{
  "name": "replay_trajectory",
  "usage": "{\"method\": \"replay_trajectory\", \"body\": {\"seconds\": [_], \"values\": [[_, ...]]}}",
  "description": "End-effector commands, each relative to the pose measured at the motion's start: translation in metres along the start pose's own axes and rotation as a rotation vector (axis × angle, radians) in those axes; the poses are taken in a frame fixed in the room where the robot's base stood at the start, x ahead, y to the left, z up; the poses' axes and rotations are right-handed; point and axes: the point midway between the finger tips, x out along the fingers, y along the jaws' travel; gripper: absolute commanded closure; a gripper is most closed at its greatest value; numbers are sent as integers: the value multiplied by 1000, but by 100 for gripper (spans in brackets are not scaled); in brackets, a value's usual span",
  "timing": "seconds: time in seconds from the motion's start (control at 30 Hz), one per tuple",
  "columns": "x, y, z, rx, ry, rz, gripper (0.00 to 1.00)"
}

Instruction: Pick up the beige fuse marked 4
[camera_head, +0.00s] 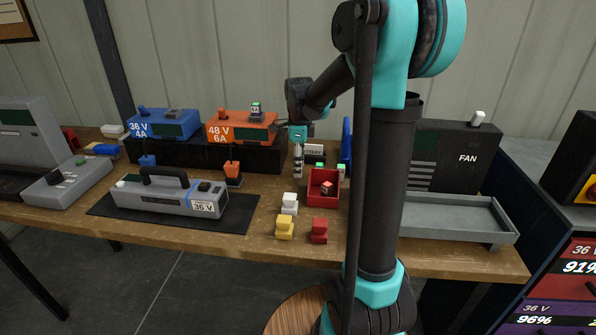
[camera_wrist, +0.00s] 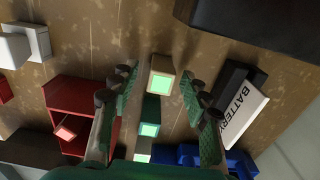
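A small beige block with a pale green lit face (camera_wrist: 161,78), which looks like the beige fuse, stands on the wooden bench in the wrist view. No number can be read on it. My gripper (camera_wrist: 159,72) is open, with one finger on each side of this block in the picture. I cannot tell how far above it the fingertips are. A darker green block (camera_wrist: 150,116) and a further lit one (camera_wrist: 142,149) stand in line with it. In the head view my gripper (camera_head: 298,172) points down left of the red bin; the beige block cannot be singled out there.
A red bin (camera_head: 312,190) holding a red-and-dark block stands close by. White (camera_head: 290,201), yellow (camera_head: 285,228) and red (camera_head: 319,232) connectors sit near the front edge. A "BATTERY" label (camera_wrist: 243,118) on a dark holder is right of the fingers in the wrist view.

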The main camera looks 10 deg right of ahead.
Motion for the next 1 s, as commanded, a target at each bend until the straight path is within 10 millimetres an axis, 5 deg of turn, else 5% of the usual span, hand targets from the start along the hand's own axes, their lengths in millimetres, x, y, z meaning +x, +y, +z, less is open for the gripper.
{"method": "replay_trajectory", "body": {"seconds": [0.37, 0.77, 1.0], "values": [[0, 0, 0, 0, 0, 0, 100], [-6, 0, 0, 0, 0, 0, 100], [-39, 0, 0, 0, 0, 0, 100]]}}
